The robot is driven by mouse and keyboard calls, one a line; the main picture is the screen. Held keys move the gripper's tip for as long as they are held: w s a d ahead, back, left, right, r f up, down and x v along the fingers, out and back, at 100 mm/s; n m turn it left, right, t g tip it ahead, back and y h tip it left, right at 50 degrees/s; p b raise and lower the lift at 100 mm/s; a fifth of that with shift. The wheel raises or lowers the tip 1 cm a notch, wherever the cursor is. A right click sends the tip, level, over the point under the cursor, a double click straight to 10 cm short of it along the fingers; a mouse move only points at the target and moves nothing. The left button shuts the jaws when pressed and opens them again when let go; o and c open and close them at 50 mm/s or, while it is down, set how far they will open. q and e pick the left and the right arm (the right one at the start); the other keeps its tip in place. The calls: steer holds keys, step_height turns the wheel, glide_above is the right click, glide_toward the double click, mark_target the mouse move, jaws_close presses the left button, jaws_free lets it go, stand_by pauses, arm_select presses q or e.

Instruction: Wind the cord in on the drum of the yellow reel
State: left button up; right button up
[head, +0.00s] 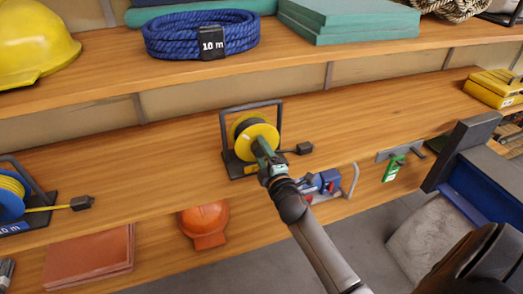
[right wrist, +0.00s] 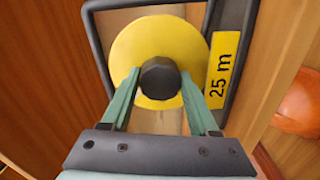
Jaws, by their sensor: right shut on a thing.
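The yellow reel (head: 256,136) stands on the middle wooden shelf in a dark frame. A dark plug (head: 304,148) lies close to the right of the reel, with only a short length of cord showing. My right gripper (head: 265,152) reaches the reel's front face. In the right wrist view, the yellow disc (right wrist: 158,38) has a black knob (right wrist: 160,80), and my right gripper (right wrist: 160,92) is shut on this knob, one teal finger on each side. A "25 m" label (right wrist: 222,68) is on the frame's base. The drum behind the disc is mostly hidden. My left gripper is not in view.
A blue reel (head: 12,197) with a yellow cord stands at the left. Blue rope (head: 200,35) and a yellow helmet (head: 35,45) are on the upper shelf. An orange helmet (head: 204,222) sits below. The shelf (head: 390,110) right of the reel is mostly clear.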

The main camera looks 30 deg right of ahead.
steer(key=m+p, duration=0.1)
steer(key=m, duration=0.2)
steer(key=shift+m, duration=0.4)
steer(key=m+p, duration=0.1)
steer(key=m, duration=0.2)
steer(key=shift+m, duration=0.4)
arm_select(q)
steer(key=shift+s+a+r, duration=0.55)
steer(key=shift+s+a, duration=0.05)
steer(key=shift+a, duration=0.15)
arm_select(e)
steer(key=shift+m, duration=0.3)
arm_select(q)
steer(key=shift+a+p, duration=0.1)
steer(key=shift+p, duration=0.2)
arm_select(e)
steer(key=o, duration=1.4)
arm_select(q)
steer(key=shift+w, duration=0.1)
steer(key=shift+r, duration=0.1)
arm_select(e)
steer(key=shift+s, duration=0.2)
